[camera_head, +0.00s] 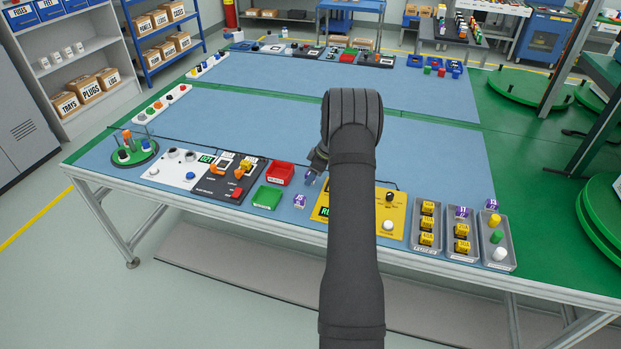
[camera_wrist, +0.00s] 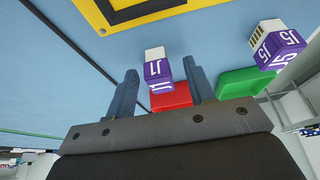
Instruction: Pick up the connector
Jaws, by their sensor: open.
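A purple-and-white connector block (camera_wrist: 158,70) shows in the wrist view between the fingertips of my gripper (camera_wrist: 163,76), with a clear gap on both sides. The same block (camera_head: 311,177) shows in the head view, partly hidden, just below my gripper (camera_head: 316,163). My gripper is open, and most of it is hidden behind my arm in the head view. A second purple-and-white block marked 15 (camera_wrist: 278,46) lies to the right in the wrist view; it also shows in the head view (camera_head: 299,201), beside the green tray.
A red tray (camera_head: 279,174) and a green tray (camera_head: 268,197) stand left of my gripper; a yellow panel (camera_head: 398,215) is on the right. Grey trays (camera_head: 463,251) with yellow, purple and other parts are further right. The blue mat (camera_head: 240,130) behind is clear.

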